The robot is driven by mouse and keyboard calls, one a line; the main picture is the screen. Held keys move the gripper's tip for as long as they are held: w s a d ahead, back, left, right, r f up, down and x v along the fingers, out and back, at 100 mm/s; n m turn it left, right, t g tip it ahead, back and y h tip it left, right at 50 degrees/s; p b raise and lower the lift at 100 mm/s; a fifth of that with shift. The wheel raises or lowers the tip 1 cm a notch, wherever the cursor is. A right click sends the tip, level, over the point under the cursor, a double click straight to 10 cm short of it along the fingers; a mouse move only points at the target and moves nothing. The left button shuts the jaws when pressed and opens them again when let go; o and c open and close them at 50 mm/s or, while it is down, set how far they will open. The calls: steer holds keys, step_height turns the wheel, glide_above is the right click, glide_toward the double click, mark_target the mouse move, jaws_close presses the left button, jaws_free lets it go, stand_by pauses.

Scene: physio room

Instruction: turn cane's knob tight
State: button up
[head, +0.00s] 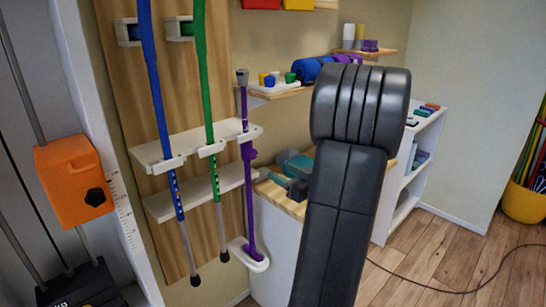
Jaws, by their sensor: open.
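Three canes stand along a wooden wall panel: a blue cane (155,85), a green cane (205,75) and a purple cane (250,195). The blue and green canes pass through white clips and end in grey shafts with black tips. The purple cane is shorter, with a grey top, and its foot rests in a white cup. A wider purple part (249,151) sits just below its clip; I cannot tell whether this is its knob, nor how tight it is. My dark arm fills the middle, right of the purple cane. My gripper is not visible.
An orange block (72,180) with a black knob is on rods at the far left. A shelf (284,92) with small coloured pots and a counter (275,192) with grey-green items stand behind my arm. A cable crosses the open wooden floor (440,265) at right.

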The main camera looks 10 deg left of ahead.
mark_target(255, 157)
steer(key=p+x, duration=0.1)
steer(key=x, duration=0.3)
steer(key=p+x, duration=0.1)
steer(key=x, duration=0.3)
steer(key=p+x, duration=0.1)
steer(key=x, duration=0.4)
steer(key=shift+w+d, duration=0.2)
steer(key=shift+w, duration=0.2)
steer(key=c, duration=1)
steer(key=shift+b, duration=0.45)
